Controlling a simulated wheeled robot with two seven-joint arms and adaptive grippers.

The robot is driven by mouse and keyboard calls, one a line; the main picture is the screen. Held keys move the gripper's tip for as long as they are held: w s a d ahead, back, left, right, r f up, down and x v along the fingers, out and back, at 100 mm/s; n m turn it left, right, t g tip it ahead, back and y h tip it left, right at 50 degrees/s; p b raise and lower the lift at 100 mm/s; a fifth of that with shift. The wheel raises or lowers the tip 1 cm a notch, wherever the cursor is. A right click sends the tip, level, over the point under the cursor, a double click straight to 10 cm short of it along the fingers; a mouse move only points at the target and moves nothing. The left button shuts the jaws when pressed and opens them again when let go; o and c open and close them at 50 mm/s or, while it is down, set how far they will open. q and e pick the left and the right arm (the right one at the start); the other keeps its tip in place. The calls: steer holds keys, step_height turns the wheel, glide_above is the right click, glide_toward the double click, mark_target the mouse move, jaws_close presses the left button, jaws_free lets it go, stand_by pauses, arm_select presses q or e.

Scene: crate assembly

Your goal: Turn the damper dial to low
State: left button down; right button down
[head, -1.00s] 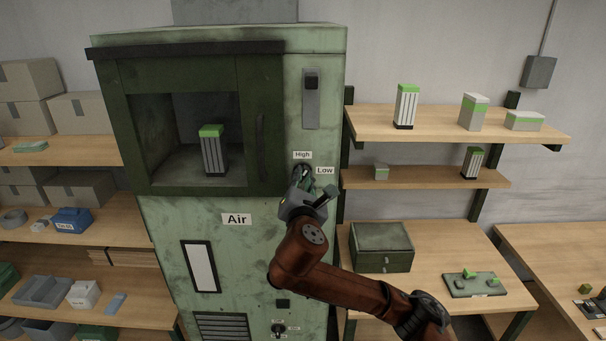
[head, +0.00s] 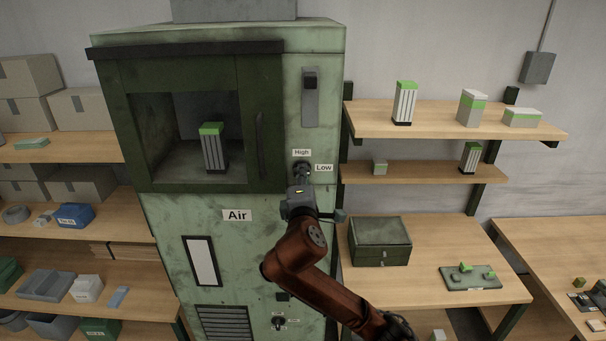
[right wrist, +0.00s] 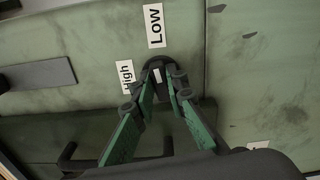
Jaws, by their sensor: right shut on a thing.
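The dial (head: 301,167) is a dark round knob on the green cabinet front, beside a "High" label (head: 302,153) and a "Low" label (head: 324,168). My right gripper (head: 302,179) reaches up to it from below. In the right wrist view the green-padded fingers of the gripper (right wrist: 166,82) close on the dial (right wrist: 158,64), with a white mark (right wrist: 157,75) between the tips. The fingers hide part of the knob, so I cannot tell its exact setting. My left gripper is not in view.
The cabinet's windowed door (head: 262,140) is left of the dial. A second small dial (head: 279,322) sits low on the cabinet, its labels too small to read. Shelves (head: 440,126) with canisters and a green box (head: 380,241) stand to the right.

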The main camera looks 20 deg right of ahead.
steer(key=shift+f+m, duration=0.1)
steer(key=shift+m, duration=0.8)
steer(key=c, duration=1.9)
jaws_free()
steer(key=shift+c, duration=0.2)
steer(key=v, duration=1.2)
